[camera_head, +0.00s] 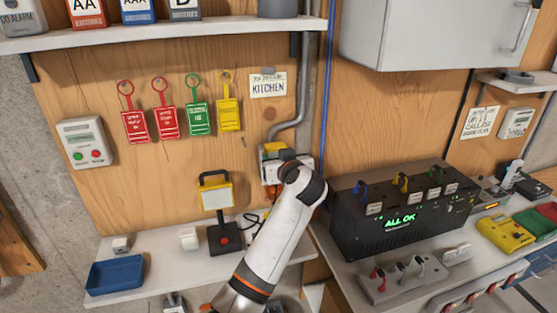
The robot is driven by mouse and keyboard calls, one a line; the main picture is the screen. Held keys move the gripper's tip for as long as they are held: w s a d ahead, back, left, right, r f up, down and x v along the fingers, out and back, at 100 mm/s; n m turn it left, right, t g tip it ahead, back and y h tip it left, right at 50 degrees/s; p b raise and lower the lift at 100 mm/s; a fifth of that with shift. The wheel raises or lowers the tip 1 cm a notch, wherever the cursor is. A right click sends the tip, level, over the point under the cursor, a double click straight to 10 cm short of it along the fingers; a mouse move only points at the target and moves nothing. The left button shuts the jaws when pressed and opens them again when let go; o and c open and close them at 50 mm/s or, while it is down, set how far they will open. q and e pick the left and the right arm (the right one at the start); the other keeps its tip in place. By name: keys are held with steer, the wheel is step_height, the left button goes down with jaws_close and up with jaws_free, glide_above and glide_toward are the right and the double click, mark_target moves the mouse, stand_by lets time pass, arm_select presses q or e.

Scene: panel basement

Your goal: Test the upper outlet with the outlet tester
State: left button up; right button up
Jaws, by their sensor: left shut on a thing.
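A grey metal outlet box (268,172) is on the wooden wall below a conduit. A small yellow and orange piece, which looks like the outlet tester (272,149), shows at its upper part. My left gripper (286,156) is at the upper part of the box and shut on the tester. The gripper and my white arm cover much of the box, so the outlet faces are mostly hidden. I cannot tell whether the tester is fully seated or just in front of the outlet. My right gripper is not in view.
A yellow-framed work lamp (217,203) stands on the shelf left of my arm, with a blue tray (115,274) farther left. A black box reading "ALL OK" (395,213) stands on the right bench. Red, green and yellow tags (198,108) hang above. A grey cabinet (430,35) overhangs the upper right.

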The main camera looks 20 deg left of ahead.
arm_select(q)
steer(key=shift+w+a, duration=0.1)
stand_by(0.3)
steer(key=o, duration=1.1)
steer(key=shift+o, duration=0.4)
